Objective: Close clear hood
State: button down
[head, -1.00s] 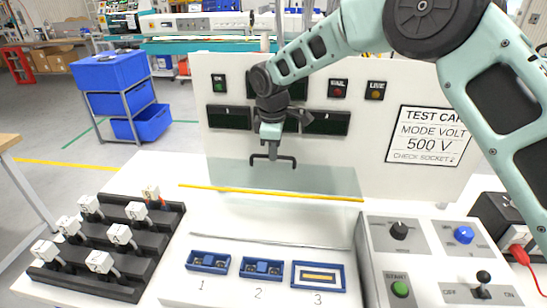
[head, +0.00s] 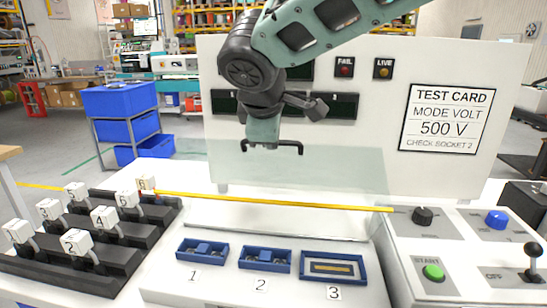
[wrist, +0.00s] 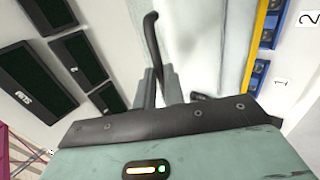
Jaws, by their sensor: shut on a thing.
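The clear hood (head: 330,180) is a see-through panel with a yellow front edge (head: 270,202), in front of the white upright panel and behind the numbered sockets. It is partly lowered, and its yellow edge appears to stand above the bench top. My gripper (head: 268,147) is over the back part of the hood, pointing down, shut on its black handle (head: 290,146). In the wrist view the dark bar of the handle (wrist: 153,45) runs by the fingers, and the yellow edge (wrist: 256,50) is to the right. The exact grip is partly hidden.
Blue sockets 1 (head: 202,251), 2 (head: 265,260) and 3 (head: 333,267) lie in front of the hood. A control box with a green START button (head: 433,272) and knobs is at right. A black rack (head: 105,255) of numbered white plugs is at left.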

jog(key=s+a+f+t+b, duration=0.1)
jog(key=s+f+t+b, duration=0.3)
jog(key=s+b, duration=0.5)
jog(key=s+a+f+t+h+b, duration=0.1)
jog(key=s+f+b, duration=0.4)
jog(key=b, duration=1.4)
jog(key=shift+s+a+f+t, duration=0.4)
jog(key=shift+s+a+t, duration=0.4)
jog(key=shift+s+t, duration=0.95)
jog(key=shift+s+g, duration=0.35)
jog(key=c, duration=1.6)
grip_release()
jog(key=shift+o, duration=0.5)
